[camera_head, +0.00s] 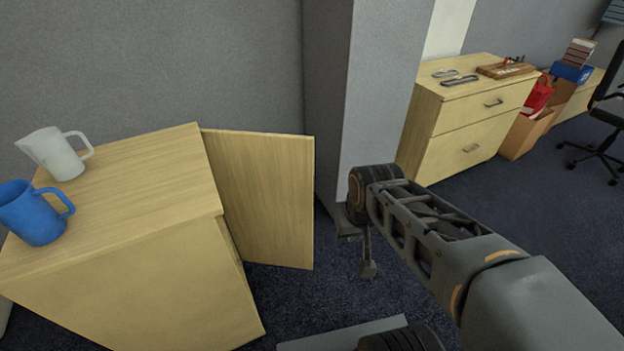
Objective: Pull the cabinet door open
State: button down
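A light wood cabinet (130,290) stands at the left. Its door (262,195) stands wide open, swung out to the right from the far end of the cabinet's front. The front opening is seen only edge-on, so the inside is hidden. No handle shows on the visible face of the door. My gripper (367,268) hangs below the end of my arm, to the right of the door's free edge and apart from it in the picture. It is small and dark, and I cannot tell whether its fingers are open. Nothing visible is held in it.
A white jug (56,153) and a blue mug (34,212) stand on the cabinet top. A grey pillar (385,90) rises behind the door. A drawer unit (465,125) with small items, boxes and an office chair (600,140) stand farther right. Dark carpet (530,210) is clear at right.

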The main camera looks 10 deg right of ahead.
aim_at(264, 181)
jog(key=z, duration=1.15)
jog(key=i, duration=0.45)
jog(key=u, duration=3.45)
